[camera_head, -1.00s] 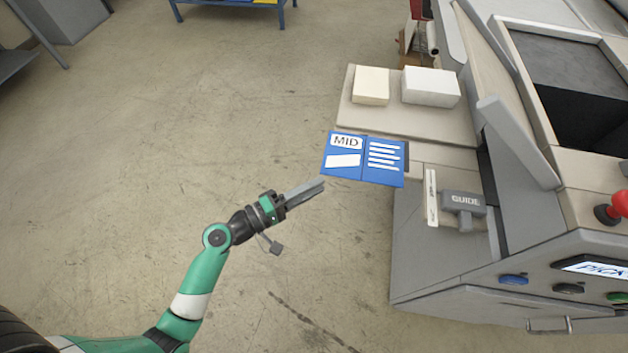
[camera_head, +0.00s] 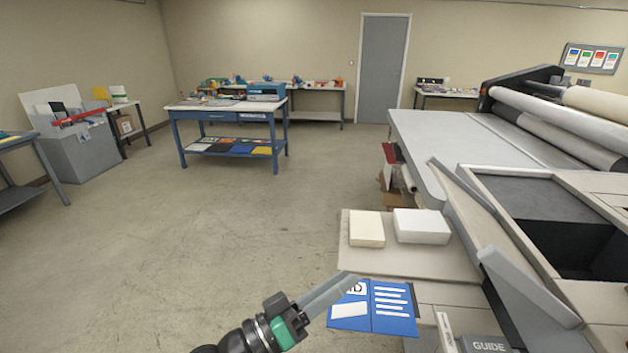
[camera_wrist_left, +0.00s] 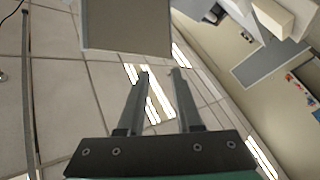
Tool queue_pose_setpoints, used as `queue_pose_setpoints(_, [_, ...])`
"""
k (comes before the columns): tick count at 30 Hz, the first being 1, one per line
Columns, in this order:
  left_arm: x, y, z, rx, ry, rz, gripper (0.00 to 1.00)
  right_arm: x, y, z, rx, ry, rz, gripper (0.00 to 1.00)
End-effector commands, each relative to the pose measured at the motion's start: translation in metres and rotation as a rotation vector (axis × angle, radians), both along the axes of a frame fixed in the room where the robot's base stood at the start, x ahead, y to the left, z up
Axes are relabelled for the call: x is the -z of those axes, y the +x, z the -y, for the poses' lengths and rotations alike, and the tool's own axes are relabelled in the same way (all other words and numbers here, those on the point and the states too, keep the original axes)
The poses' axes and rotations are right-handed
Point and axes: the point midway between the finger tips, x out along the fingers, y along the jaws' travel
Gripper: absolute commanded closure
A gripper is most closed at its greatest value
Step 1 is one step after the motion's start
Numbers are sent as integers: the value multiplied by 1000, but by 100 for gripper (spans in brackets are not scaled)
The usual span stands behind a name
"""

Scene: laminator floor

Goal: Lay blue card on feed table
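The blue card (camera_head: 391,309), with white print and a label partly covered by my gripper, lies flat at the left front of the pale feed table (camera_head: 440,266). Its left part reaches to or past the table's edge; how far it is supported is unclear. My left gripper (camera_head: 352,282) comes in from the lower left, its fingers crossing in front of the card's upper left corner. In the left wrist view its two fingers (camera_wrist_left: 159,73) stand apart with nothing between them. Whether they touch the card cannot be told. My right gripper is out of view.
A cream block (camera_head: 366,229) and a white block (camera_head: 421,226) sit on the table behind the card. A grey guide (camera_head: 484,344) stands to the right. The laminator (camera_head: 540,205) fills the right side. Open floor lies left, with a blue workbench (camera_head: 228,110) behind.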

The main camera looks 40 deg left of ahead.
Motion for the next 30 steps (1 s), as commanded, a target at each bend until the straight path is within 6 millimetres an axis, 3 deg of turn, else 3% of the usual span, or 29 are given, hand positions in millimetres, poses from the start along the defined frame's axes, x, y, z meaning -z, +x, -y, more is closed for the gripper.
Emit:
queue_pose_setpoints(1, [-63,1,15,-43,143,143,66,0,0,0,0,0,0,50])
queue_pose_setpoints(3, [-140,-9,28,-149,306,320,66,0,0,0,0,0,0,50])
queue_pose_setpoints(6, [-226,-40,37,-316,438,523,66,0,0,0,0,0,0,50])
queue_pose_setpoints(9, [-280,-72,37,-450,489,646,66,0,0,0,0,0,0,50])
queue_pose_setpoints(13, [-305,-92,34,-533,506,704,66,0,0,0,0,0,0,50])
queue_pose_setpoints(23, [-313,-92,33,-539,507,703,66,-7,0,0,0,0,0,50])
queue_pose_setpoints(26, [-335,-92,33,-538,507,703,66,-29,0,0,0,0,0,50])
queue_pose_setpoints(30, [-392,-92,33,-537,506,703,66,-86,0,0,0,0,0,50])
